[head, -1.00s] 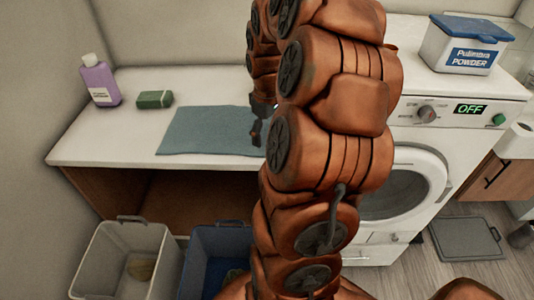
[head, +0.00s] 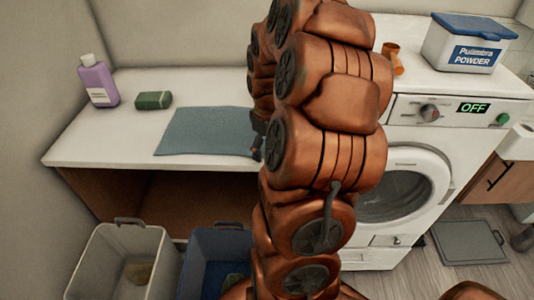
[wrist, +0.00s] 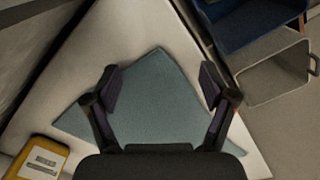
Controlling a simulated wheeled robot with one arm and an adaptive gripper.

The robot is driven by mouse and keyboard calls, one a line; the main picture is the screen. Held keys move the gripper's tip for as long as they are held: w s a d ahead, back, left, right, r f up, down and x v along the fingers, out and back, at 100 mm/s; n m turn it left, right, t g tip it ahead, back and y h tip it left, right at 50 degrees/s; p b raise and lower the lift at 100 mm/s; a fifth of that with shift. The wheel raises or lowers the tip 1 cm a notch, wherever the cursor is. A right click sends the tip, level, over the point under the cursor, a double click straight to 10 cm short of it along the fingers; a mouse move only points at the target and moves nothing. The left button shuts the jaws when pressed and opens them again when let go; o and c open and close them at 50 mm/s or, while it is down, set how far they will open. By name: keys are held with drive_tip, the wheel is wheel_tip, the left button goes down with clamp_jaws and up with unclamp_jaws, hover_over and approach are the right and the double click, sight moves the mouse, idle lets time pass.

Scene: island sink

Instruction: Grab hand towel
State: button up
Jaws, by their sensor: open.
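The hand towel (head: 205,132) is a flat blue-grey cloth lying on the white counter, left of my arm in the head view. Its right end is hidden behind my arm there. In the wrist view the towel (wrist: 158,95) lies below my gripper (wrist: 158,85), which is open with its two fingers spread apart over the cloth. Nothing is between the fingers except the view of the towel. In the head view most of my gripper is hidden behind my arm, with only a dark part showing by the towel's right end.
A purple bottle (head: 99,83) and a green block (head: 153,100) stand left of the towel. A yellow item (wrist: 38,158) is near it in the wrist view. A grey bin (head: 120,260) and blue bin (head: 215,265) are below. The washing machine (head: 410,150) holds a powder box (head: 467,45).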

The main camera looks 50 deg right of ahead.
drive_tip(key=shift+f, duration=0.15)
drive_tip(key=shift+f, duration=0.45)
drive_tip(key=shift+c, duration=0.7)
drive_tip(key=shift+a, duration=0.1)
drive_tip(key=c, duration=0.6)
drive_tip(key=shift+c, duration=0.2)
wheel_tip(320, 180, up, 3)
drive_tip(key=shift+r, duration=0.1)
drive_tip(key=c, duration=0.7)
wheel_tip(320, 180, up, 8)
drive_tip(key=shift+p, duration=0.7)
clamp_jaws()
drive_tip(key=shift+r, duration=0.5)
